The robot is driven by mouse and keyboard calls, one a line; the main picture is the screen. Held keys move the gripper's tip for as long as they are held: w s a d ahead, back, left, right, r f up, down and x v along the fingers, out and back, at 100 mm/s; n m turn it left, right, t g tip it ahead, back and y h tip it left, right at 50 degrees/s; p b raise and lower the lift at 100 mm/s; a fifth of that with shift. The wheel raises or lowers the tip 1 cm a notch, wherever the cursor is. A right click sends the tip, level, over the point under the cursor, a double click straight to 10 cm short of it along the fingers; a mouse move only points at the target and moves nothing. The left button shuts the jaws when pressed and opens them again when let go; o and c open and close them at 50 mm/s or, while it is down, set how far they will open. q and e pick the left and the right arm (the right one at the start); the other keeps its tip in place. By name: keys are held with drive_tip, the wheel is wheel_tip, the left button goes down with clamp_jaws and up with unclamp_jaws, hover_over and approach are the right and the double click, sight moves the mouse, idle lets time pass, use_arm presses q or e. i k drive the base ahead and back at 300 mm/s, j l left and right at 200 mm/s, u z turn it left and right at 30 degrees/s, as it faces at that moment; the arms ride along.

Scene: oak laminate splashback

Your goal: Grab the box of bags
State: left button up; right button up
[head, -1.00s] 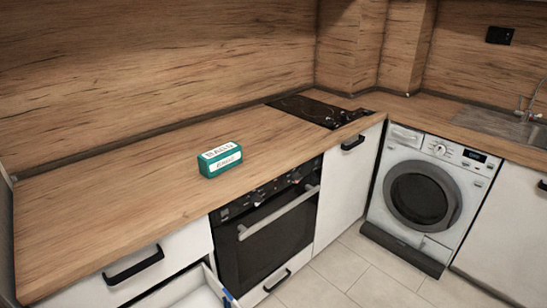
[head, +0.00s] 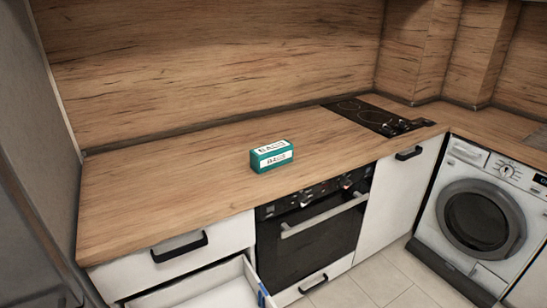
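The box of bags (head: 271,157) is a small teal box with white label panels and dark lettering. It lies on the wooden countertop (head: 190,179), above the oven and near the counter's front edge. Nothing touches it. Neither of my grippers shows in the head view, so their state is hidden.
An open, empty-looking white drawer (head: 205,288) sticks out below the counter, left of the oven (head: 312,233). A black hob (head: 377,116) is set into the counter at the right. A washing machine (head: 478,217) stands further right. The counter around the box is clear.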

sight(264, 158)
drive_tip(key=i+l+z, duration=0.15)
drive_tip(key=l+z, duration=0.25)
drive_tip(key=i+l+z, duration=0.2)
drive_tip(key=z, duration=0.2)
drive_tip(key=i+l+z, duration=0.25)
drive_tip(key=z, duration=0.15)
drive_tip(key=i+l+z, duration=0.25)
drive_tip(key=z, duration=0.15)
drive_tip(key=i+u, duration=0.35)
drive_tip(key=i+l+u, duration=0.1)
drive_tip(key=u, duration=0.25)
drive_tip(key=i+l+u, duration=0.2)
drive_tip(key=u, duration=0.15)
drive_tip(key=i+u, duration=0.1)
drive_tip(key=u, duration=0.3)
drive_tip(key=i+u, duration=0.1)
drive_tip(key=u, duration=0.25)
drive_tip(key=i+l+u, duration=0.1)
drive_tip(key=u, duration=0.3)
drive_tip(key=l+u, duration=0.1)
drive_tip(key=u, duration=0.25)
drive_tip(key=i, duration=0.05)
